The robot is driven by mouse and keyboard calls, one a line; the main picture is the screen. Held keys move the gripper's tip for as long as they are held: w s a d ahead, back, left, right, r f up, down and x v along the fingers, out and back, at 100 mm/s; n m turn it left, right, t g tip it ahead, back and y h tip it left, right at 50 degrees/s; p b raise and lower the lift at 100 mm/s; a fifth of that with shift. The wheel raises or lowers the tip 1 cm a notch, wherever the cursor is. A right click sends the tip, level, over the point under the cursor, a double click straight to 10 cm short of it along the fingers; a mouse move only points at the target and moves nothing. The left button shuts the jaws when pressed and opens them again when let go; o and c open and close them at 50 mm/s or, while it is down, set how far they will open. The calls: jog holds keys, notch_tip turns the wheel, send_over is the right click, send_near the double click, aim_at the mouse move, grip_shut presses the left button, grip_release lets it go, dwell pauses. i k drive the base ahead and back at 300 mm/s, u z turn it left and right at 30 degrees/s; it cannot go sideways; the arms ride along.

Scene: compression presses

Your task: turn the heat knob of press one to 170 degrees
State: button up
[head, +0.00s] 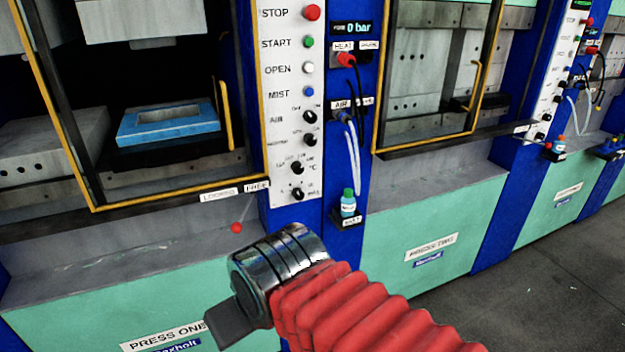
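Press one (165,336) stands at the left, named on its green front. Its white control panel (277,208) carries black knobs below the buttons. The knob marked °C (297,167) is the third knob down; its scale is too small to read and I cannot tell its setting. My gripper (230,318) is in the lower middle, in front of the press and below the panel, apart from the knob. One grey finger part shows past the silver wrist; I cannot see whether the fingers are open.
Buttons for stop (312,12), start, open and mist sit above the knobs. A red-tipped lever (236,227) sticks out left of the panel. A small bottle (348,203) stands on a bracket to the right, near hanging hoses (354,150). Press two (430,247) stands further right.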

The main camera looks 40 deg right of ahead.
aim_at(297, 167)
jog(key=k, duration=0.35)
jog(key=u, duration=0.35)
jog(key=i, duration=1.35)
jog(key=z, duration=0.45)
